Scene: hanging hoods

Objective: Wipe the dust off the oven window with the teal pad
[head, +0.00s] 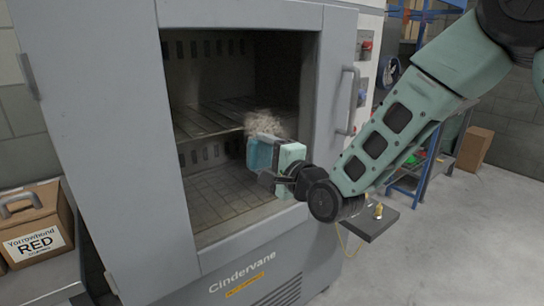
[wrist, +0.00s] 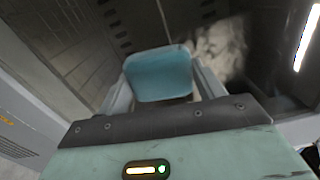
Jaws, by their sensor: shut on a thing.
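The teal pad (head: 260,154) is held in my gripper (head: 271,178), in front of the lower right part of the oven window (head: 215,205). In the wrist view the pad (wrist: 160,73) sits between the two fingers of my gripper (wrist: 163,90), which are shut on it. A pale patch of dust (head: 264,123) shows on the window just above the pad; it also shows in the wrist view (wrist: 222,45), right of the pad. I cannot tell whether the pad touches the glass. My gripper hides part of the window's right edge.
The grey oven (head: 110,130) has a vertical handle (head: 346,100) right of the window. A box marked RED (head: 35,225) stands at the left. A small dark platform (head: 370,222) is below my arm. Open floor (head: 450,250) lies at the right.

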